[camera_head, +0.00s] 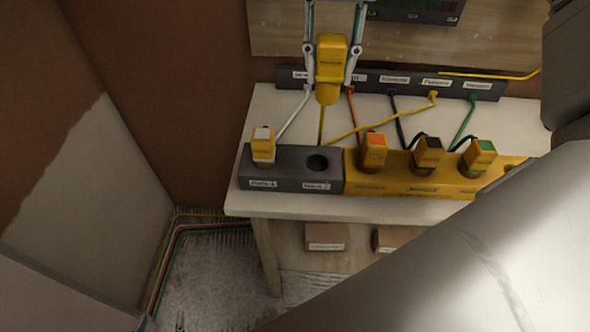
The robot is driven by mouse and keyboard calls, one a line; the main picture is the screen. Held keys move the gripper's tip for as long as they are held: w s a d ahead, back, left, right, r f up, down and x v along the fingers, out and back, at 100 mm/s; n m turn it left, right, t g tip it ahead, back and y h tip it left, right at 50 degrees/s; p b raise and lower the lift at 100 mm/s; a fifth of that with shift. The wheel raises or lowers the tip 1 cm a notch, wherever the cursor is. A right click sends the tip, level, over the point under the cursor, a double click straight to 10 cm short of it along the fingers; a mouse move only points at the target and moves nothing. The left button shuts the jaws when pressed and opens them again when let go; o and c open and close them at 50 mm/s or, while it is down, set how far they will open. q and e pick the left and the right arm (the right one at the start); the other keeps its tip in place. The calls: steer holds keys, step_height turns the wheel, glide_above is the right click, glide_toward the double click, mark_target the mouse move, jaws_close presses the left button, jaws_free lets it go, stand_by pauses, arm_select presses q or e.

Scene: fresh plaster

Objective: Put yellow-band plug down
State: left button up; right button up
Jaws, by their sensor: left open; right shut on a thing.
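My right gripper (332,72) reaches down from the top edge, its two pale fingers shut on the sides of a yellow plug (327,88). The plug is upright, apart from the blocks below. A yellow cable (375,122) hangs from it and runs to the back strip. Below it, the grey block (285,172) has an open round hole (317,162) and a white-banded plug (263,146) standing to its left. The yellow block (390,183) beside it holds plugs with orange (374,148), black (428,152) and green (479,156) bands. My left gripper is out of view.
A labelled dark strip (390,84) with several cables lies along the back of the white table (480,108). My large arm link covers the lower right and part of the yellow block. Boxes (325,237) sit on a shelf below. Cables (190,217) run along the floor.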

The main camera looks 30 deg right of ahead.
steer(key=shift+w+a, duration=0.1)
steer(key=shift+a, duration=0.15)
steer(key=shift+a+f, duration=0.1)
steer(key=shift+f, duration=0.25)
step_height(320, 180, down, 19)
steer(key=b, duration=0.2)
steer(key=shift+f+b, duration=0.2)
steer(key=shift+b, duration=0.15)
steer(key=o, duration=1.2)
steer(key=shift+f, duration=0.1)
